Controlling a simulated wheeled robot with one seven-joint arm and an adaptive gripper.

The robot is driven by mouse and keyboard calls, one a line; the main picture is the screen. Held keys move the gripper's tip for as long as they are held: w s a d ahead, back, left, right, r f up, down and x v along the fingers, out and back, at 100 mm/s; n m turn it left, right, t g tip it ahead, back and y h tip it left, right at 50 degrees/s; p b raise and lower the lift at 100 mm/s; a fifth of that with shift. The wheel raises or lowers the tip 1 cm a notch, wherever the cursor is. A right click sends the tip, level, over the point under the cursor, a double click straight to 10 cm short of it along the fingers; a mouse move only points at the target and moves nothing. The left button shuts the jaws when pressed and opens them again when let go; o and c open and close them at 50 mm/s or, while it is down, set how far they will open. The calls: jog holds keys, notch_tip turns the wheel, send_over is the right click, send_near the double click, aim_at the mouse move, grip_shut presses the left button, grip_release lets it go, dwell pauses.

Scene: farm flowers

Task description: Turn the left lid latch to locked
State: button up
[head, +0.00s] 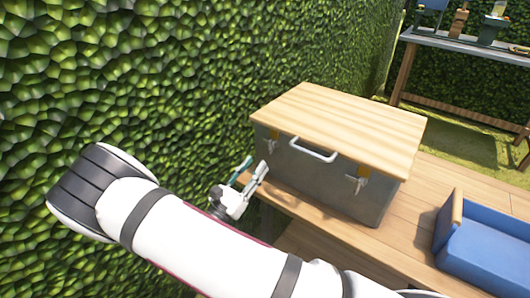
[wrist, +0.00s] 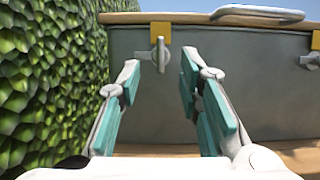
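A grey metal box (head: 325,188) with a wooden lid (head: 340,122) stands on a wooden table. The left lid latch (head: 271,146) is on its front face near the left end. In the wrist view the left latch (wrist: 160,54) is a metal knob with an upright bar below a yellow plate. The right latch (head: 356,181) is near the front's right end. My gripper (head: 254,174) is in front of the box at its left. In the wrist view my gripper (wrist: 158,75) is open, its fingers apart and the latch visible between them, with no contact apparent.
A metal handle (head: 312,149) sticks out from the box front between the latches. A leafy hedge wall (head: 150,80) runs close along the left. A blue tray (head: 490,255) is on the table at the right. Another table (head: 470,47) stands far back.

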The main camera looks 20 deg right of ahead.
aim_at(268, 147)
jog(key=shift+b+x, duration=0.3)
jog(key=shift+x, duration=2.85)
grip_shut()
